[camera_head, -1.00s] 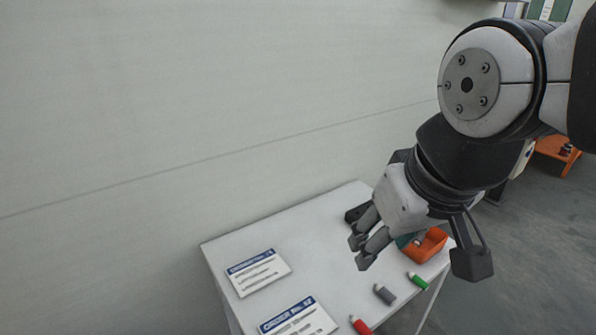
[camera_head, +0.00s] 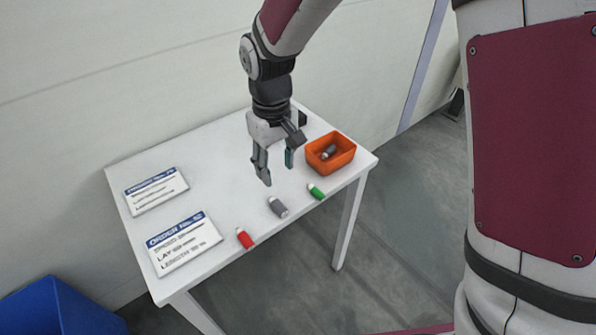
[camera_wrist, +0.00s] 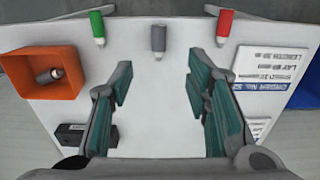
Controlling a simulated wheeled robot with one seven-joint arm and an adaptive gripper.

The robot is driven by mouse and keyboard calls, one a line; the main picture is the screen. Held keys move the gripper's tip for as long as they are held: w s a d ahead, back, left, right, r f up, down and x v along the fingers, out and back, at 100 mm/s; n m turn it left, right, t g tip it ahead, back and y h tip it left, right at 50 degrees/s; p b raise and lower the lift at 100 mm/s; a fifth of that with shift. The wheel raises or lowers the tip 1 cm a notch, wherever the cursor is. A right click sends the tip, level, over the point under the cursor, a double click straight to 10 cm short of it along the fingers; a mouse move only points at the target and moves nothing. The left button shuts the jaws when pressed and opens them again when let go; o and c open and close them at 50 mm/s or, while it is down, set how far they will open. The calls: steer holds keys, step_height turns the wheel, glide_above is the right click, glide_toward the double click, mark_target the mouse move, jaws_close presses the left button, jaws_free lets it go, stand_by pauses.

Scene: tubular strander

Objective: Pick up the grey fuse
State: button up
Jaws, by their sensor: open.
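The grey fuse (camera_head: 278,207) lies on the white table between a red fuse (camera_head: 245,238) and a green fuse (camera_head: 316,191). In the wrist view the grey fuse (camera_wrist: 158,40) is near the table's edge, at the top middle, beyond the fingertips and roughly centred between them. My gripper (camera_head: 277,172) is open and empty above the table, behind the grey fuse in the head view. Its teal-padded fingers (camera_wrist: 165,75) stand wide apart in the wrist view. Nothing hides the grey fuse.
An orange bin (camera_head: 345,160) holding a dark grey piece (camera_head: 328,152) stands right of my gripper. Two order cards (camera_head: 157,190) lie on the table's left. A black object (camera_wrist: 72,135) lies behind the bin. A blue container (camera_head: 60,308) is on the floor at lower left.

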mark_target(281, 207)
steer(key=f, duration=1.4)
steer(key=shift+d+f, duration=0.2)
steer(key=shift+f, duration=0.1)
jaws_close()
